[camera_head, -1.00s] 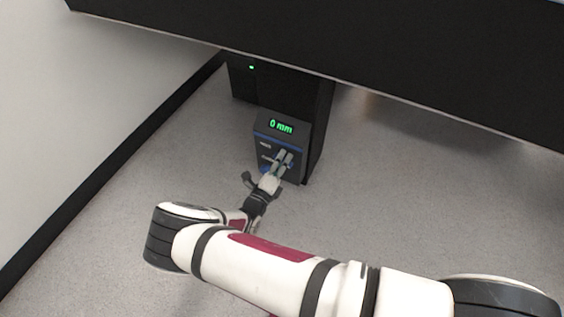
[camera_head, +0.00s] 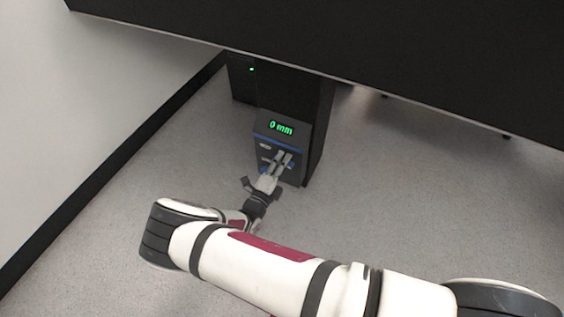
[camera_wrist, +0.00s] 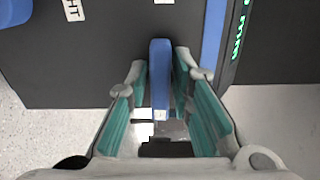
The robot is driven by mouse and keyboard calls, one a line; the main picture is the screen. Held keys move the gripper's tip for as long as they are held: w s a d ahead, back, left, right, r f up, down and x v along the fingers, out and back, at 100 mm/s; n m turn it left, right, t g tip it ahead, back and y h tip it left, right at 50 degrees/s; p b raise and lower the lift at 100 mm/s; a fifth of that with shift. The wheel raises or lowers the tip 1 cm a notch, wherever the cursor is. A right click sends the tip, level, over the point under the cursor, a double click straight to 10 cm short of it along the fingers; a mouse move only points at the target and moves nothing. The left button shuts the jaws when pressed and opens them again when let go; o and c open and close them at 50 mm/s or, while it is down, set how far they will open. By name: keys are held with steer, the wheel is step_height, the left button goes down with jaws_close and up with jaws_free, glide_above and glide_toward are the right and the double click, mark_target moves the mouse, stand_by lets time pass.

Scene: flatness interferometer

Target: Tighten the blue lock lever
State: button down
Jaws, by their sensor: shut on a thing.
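The blue lock lever (camera_wrist: 160,72) is a long blue bar on the dark front panel, seen in the wrist view between my two teal-padded fingers. My gripper (camera_wrist: 160,88) is shut on it. In the head view my gripper (camera_head: 284,157) is at the front of the black control box (camera_head: 293,112), below its green "0 mm" display (camera_head: 281,128). There the lever is hidden behind my fingers.
A second blue part (camera_wrist: 14,10) sits at the upper left in the wrist view. A large black slab (camera_head: 400,50) overhangs the box. A white wall (camera_head: 80,110) stands at the left. The grey floor (camera_head: 400,190) around the box is clear.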

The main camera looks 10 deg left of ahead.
steer(key=c, duration=1.6)
jaws_free()
steer(key=v, duration=1.2)
